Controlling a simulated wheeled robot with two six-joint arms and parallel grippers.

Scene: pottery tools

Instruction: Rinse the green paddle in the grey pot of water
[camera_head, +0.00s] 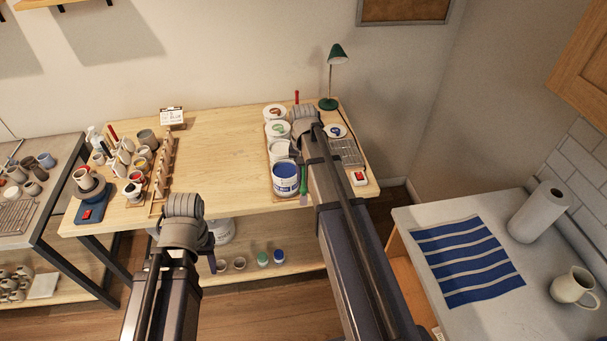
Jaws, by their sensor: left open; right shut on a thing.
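My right gripper (300,125) is over the right part of the wooden table, its fingers mostly hidden by my wrist. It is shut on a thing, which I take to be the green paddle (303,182). A narrow green piece of it shows beside my forearm, right of a white bucket holding blue liquid (286,172). A grey pot (147,139) stands at the back of the tool group on the left; I cannot see whether it holds water. My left gripper (210,256) is open and empty, low in front of the table, its fingers barely visible.
The wooden table (222,150) is clear in its middle. Several white tubs (277,130) stand near my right wrist. A green lamp (332,80) stands at the back. A side counter (420,222) at right holds a striped cloth (465,260), paper roll (538,212) and jug (573,287).

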